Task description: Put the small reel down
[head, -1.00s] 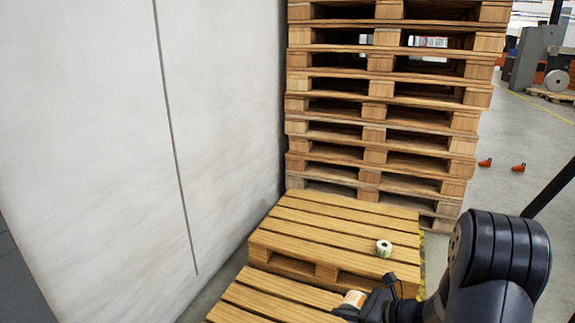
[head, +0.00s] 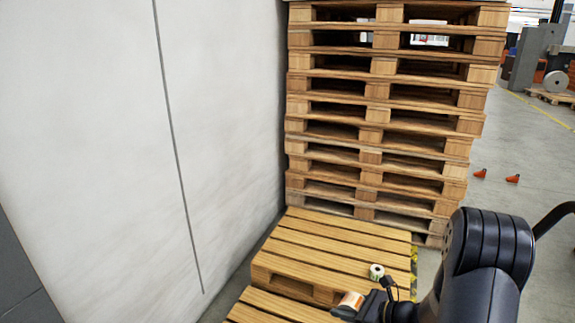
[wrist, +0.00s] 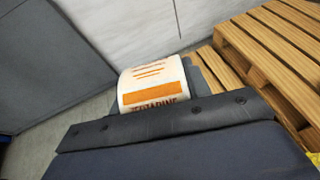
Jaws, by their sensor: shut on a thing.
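My gripper (head: 362,306) is at the bottom of the head view, shut on a small reel (head: 350,300) with a white and orange label. The held reel (wrist: 155,82) also shows in the wrist view, its lower part hidden behind the dark gripper body. The reel is above the near pallet (head: 262,306); the gap between them cannot be told.
A tall stack of wooden pallets (head: 385,130) stands behind the low pallets. A pale wall panel (head: 90,130) runs along the left. Two orange objects (head: 496,176) lie on the grey floor to the right. The left part of the farther pallet is clear.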

